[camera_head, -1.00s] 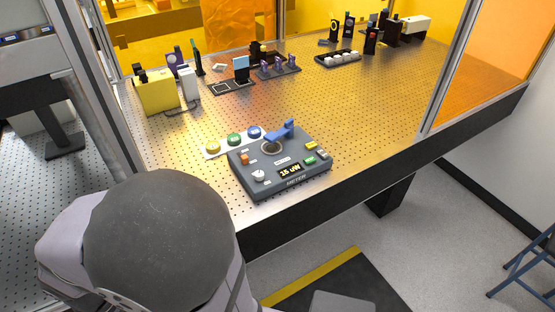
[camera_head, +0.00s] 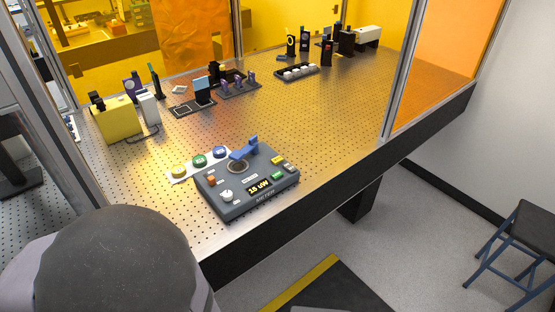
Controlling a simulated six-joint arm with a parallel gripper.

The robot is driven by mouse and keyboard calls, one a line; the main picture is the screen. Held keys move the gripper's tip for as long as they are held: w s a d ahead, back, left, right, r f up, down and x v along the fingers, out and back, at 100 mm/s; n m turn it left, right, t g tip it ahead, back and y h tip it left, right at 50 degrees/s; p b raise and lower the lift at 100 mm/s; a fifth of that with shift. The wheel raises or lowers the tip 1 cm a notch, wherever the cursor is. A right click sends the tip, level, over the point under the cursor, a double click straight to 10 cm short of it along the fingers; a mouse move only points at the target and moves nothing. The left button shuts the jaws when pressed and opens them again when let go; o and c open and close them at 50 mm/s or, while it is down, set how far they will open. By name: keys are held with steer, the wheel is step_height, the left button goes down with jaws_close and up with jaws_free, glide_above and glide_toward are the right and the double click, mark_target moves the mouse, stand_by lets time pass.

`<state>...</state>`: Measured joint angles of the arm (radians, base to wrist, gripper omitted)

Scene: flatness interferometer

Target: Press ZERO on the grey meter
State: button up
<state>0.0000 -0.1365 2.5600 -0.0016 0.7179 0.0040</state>
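The grey meter (camera_head: 238,208) sits near the front edge of the perforated table. Its lit display (camera_head: 259,187) shows a yellow reading that looks like "15 uW". Its top carries a white knob (camera_head: 227,196), an orange button or switch (camera_head: 211,180), a green button (camera_head: 277,175), a yellow button (camera_head: 278,160) and a pale button (camera_head: 289,168). The button labels are too small to read, so I cannot tell which is ZERO. A blue piece (camera_head: 244,148) stands over a round opening at the meter's back. My gripper is not in view; only a rounded grey part of my arm shows at lower left.
Yellow, green and blue round buttons (camera_head: 199,161) sit on a white strip behind the meter. A yellow box (camera_head: 107,120) and optics stand farther back. A frame post (camera_head: 402,75) rises at right. A stool (camera_head: 520,235) stands on the floor. Table space right of the meter is clear.

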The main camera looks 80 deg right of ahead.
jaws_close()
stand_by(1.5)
